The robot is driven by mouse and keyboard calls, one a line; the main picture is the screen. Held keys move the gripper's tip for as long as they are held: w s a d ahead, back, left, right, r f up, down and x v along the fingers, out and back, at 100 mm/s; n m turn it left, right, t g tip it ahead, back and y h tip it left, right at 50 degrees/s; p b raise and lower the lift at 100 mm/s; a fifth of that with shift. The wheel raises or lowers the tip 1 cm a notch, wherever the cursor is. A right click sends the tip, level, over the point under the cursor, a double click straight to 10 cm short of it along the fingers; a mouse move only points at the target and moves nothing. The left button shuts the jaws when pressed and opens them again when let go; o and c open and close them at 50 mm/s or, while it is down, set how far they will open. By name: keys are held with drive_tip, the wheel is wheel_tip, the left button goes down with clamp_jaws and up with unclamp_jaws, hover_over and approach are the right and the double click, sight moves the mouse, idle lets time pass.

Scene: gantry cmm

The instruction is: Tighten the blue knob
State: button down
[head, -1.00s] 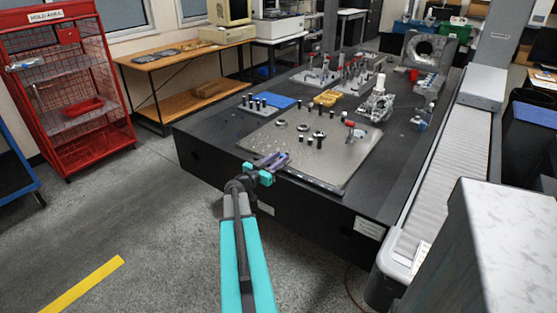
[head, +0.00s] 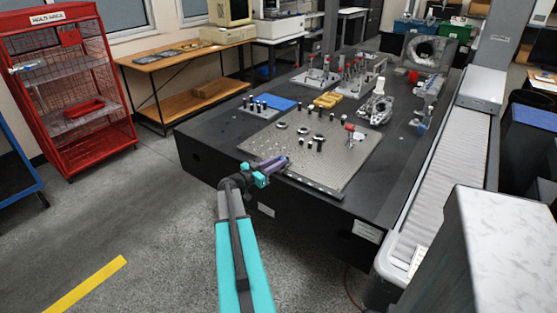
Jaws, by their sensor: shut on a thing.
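My gripper (head: 276,165), with teal jaw bases and dark bluish-purple fingers, is at the near left edge of the perforated metal plate (head: 345,170) in the head view. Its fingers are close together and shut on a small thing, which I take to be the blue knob. The knob is almost wholly hidden by the fingers, so its shape and seating cannot be made out. The plate lies on a large dark table (head: 215,152). My arm reaches up to it from the bottom of the picture.
Small black pegs and rings stand on the plate, with a red-topped clamp (head: 350,128) at its right. A grey casting (head: 375,108) and a blue mat (head: 280,103) lie beyond. A ribbed grey rail (head: 443,170) runs along the right.

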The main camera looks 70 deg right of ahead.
drive_tip(key=shift+w+d+m+g+y+p, duration=0.2)
drive_tip(key=shift+m+g+y+p, duration=0.35)
drive_tip(key=shift+m+g+y, duration=0.3)
drive_tip(key=shift+w+d+m+g+y+p, duration=0.2)
drive_tip(key=shift+m+g+y+p, duration=0.45)
drive_tip(key=shift+g, duration=0.3)
drive_tip(key=shift+w+d+m+g+y+p, duration=0.1)
drive_tip(key=shift+w+m+g+y+p, duration=0.1)
drive_tip(key=shift+m+g+y+p, duration=0.5)
drive_tip(key=shift+w+d+f+m+g+y+b, duration=0.1)
drive_tip(key=shift+m+g+y+b, duration=0.2)
drive_tip(key=shift+m+g+y, duration=0.4)
drive_tip(key=shift+d+m+g+y+b, duration=0.1)
drive_tip(key=shift+m+g+y+b, duration=0.15)
drive_tip(key=shift+m+g+y, duration=0.4)
drive_tip(key=shift+m+g+y+b, duration=0.25)
drive_tip(key=shift+m+y+b, duration=0.2)
drive_tip(key=shift+y, duration=0.8)
drive_tip(key=c, duration=1.6)
unclamp_jaws()
drive_tip(key=shift+o, duration=0.2)
drive_tip(key=shift+w, duration=0.1)
